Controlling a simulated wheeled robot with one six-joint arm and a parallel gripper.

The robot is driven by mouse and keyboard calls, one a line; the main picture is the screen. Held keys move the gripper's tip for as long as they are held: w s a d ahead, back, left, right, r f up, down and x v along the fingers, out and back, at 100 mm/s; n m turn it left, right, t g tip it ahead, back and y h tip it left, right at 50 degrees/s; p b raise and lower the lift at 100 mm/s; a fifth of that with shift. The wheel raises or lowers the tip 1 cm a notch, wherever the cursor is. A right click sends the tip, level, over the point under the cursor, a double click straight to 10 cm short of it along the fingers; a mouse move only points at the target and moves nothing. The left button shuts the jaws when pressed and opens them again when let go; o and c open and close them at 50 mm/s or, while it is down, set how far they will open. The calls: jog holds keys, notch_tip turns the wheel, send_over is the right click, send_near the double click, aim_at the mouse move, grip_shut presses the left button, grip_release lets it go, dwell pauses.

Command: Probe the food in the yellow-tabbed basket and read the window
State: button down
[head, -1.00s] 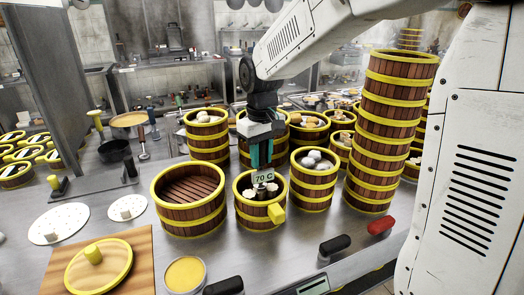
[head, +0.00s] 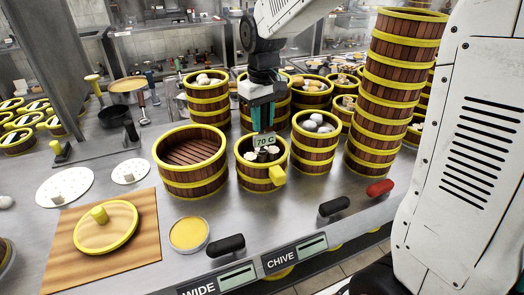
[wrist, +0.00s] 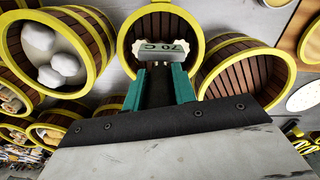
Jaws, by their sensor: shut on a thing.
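The yellow-tabbed basket (head: 250,174) is a round wooden steamer with yellow bands, standing open at the middle of the counter; its yellow tab (head: 278,176) points to the front right. Pale and dark food pieces (head: 262,154) lie in it. My gripper (head: 263,128) points down over this basket, its teal fingers shut on a probe whose window (head: 264,140) reads "70 C". In the wrist view the probe (wrist: 165,50) shows between the fingers, its window reading "70 C" upside down. The probe's lower end is hidden, so I cannot tell how deep it is in the food.
An empty open steamer (head: 192,165) stands close on the left, and a steamer of white buns (head: 316,145) on the right. A tall steamer stack (head: 395,90) rises further right. A lid (head: 105,228) lies on a wooden board. Black and red handles line the front edge.

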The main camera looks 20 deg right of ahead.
jog(key=shift+f, duration=0.5)
dwell(1.3)
jog(key=shift+r, duration=3.6)
